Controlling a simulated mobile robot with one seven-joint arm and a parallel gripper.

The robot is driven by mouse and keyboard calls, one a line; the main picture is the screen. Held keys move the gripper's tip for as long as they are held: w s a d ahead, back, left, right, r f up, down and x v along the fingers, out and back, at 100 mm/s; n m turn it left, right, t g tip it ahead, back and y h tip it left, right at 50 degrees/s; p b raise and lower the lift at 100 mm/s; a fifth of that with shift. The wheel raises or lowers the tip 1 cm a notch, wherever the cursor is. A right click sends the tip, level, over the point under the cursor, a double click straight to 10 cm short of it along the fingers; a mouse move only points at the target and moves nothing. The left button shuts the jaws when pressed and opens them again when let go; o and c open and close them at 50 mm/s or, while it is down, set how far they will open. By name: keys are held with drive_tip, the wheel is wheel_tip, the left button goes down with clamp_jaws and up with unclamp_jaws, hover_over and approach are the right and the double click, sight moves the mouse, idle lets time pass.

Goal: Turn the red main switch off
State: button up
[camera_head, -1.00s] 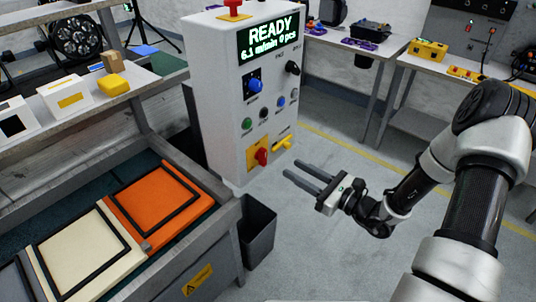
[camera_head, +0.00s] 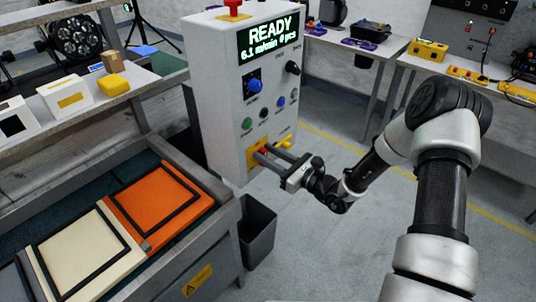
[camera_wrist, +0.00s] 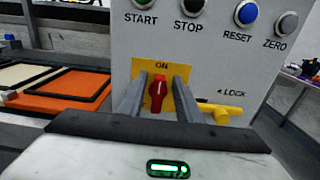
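The red main switch (camera_wrist: 157,91) is a red knob on a yellow plate (camera_wrist: 178,74), low on the front of the grey-white control cabinet (camera_head: 222,110). In the wrist view its handle stands upright, toward the word ON. My gripper (camera_wrist: 157,90) is open, with one finger on each side of the knob; I cannot tell if either finger touches it. In the head view my gripper (camera_head: 268,151) reaches the cabinet from the right, and its fingers partly hide the switch (camera_head: 263,150).
A yellow lever (camera_wrist: 222,112) marked LOCK sits just right of the switch. START, STOP, RESET and ZERO buttons are above it. The display (camera_head: 270,36) reads READY. A dark bin (camera_head: 257,232) stands below, beside the conveyor with an orange panel (camera_head: 160,207). Floor to the right is clear.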

clamp_jaws()
drive_tip(key=shift+n+b, duration=0.3)
drive_tip(key=n+b, duration=0.4)
drive_tip(key=s+a+f+n+b, duration=0.1)
drive_tip(key=n+b, duration=0.4)
drive_tip(key=s+f+n+b, duration=0.1)
drive_tip(key=n+b, duration=0.3)
drive_tip(key=shift+a+f+n+b, duration=0.2)
drive_tip(key=shift+a+n+b, duration=0.05)
drive_tip(key=shift+n+b, duration=0.1)
drive_tip(key=n+b, duration=0.3)
drive_tip(key=shift+f, duration=0.15)
drive_tip(key=shift+n, duration=0.45)
